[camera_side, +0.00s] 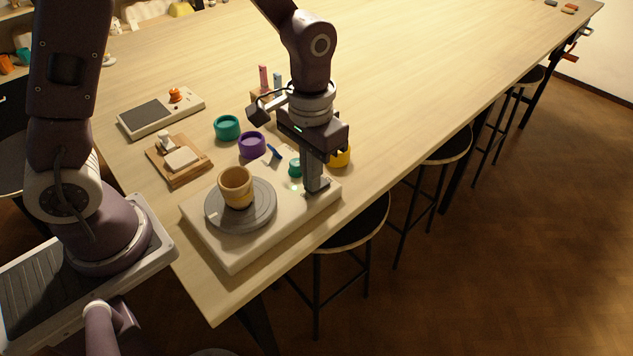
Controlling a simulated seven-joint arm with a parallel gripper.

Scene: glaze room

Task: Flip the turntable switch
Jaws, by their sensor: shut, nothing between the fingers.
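The turntable is a grey disc (213,219) on a cream base (238,255) near the table's front corner. A tan cup (236,187) stands upright on the disc. My gripper (317,190) points down at the right end of the base, with its fingers together and nothing between them. Its fingertips are at or just above the base's top; I cannot tell whether they touch. A small greenish light spot shows on the base just left of the fingertips. The switch itself is not clearly visible; the fingers may hide it.
Behind the turntable are a teal bowl (227,127), a purple bowl (251,145) and a partly hidden yellow bowl (342,157). A wooden board (186,178) and a grey-topped device (146,115) lie at left. Stools (362,222) stand along the right edge.

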